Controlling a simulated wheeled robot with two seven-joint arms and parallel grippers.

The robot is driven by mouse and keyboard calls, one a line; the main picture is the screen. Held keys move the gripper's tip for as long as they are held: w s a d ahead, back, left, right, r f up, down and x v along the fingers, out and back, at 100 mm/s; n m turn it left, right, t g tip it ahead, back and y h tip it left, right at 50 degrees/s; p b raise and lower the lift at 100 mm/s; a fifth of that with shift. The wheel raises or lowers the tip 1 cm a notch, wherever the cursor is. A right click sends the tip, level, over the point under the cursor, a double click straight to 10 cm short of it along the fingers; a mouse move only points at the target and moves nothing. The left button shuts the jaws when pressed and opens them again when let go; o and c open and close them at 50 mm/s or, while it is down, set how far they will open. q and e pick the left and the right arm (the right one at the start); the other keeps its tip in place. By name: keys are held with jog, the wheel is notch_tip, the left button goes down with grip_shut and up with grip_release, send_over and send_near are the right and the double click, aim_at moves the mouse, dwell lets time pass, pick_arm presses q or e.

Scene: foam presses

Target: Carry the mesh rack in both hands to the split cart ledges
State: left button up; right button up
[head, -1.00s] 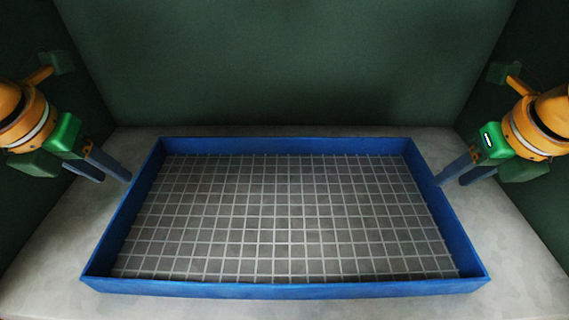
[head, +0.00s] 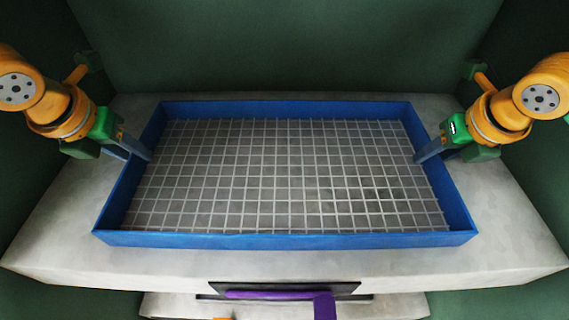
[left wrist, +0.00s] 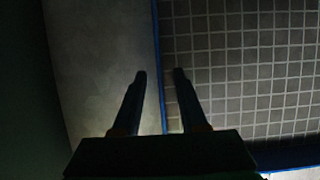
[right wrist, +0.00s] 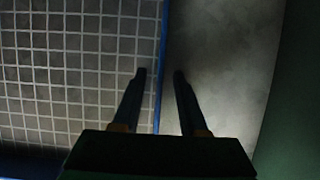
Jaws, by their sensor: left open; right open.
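The mesh rack, a wide tray with blue walls (head: 285,241) and a pale wire grid, lies flat on a grey stone-like surface. My left gripper (head: 148,157) is at the rack's left wall, and my right gripper (head: 418,158) is at its right wall. In the left wrist view the open fingers of my left gripper (left wrist: 160,75) stand on either side of the blue wall (left wrist: 156,40). In the right wrist view the open fingers of my right gripper (right wrist: 160,75) straddle the opposite blue wall (right wrist: 163,45). No split cart ledges can be made out.
The grey surface (head: 285,263) has bare margins around the rack and a front edge. Dark green walls (head: 285,45) close in behind and at the sides. Below the front edge are a dark slot and a purple bar (head: 325,305).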

pick_arm(q)
jog(key=shift+s, duration=0.2)
pick_arm(e)
jog(key=shift+s, duration=0.15)
pick_arm(q)
jog(key=shift+w, duration=0.25)
grip_shut()
pick_arm(e)
jog(key=shift+w, duration=0.2)
grip_shut()
dwell(0.4)
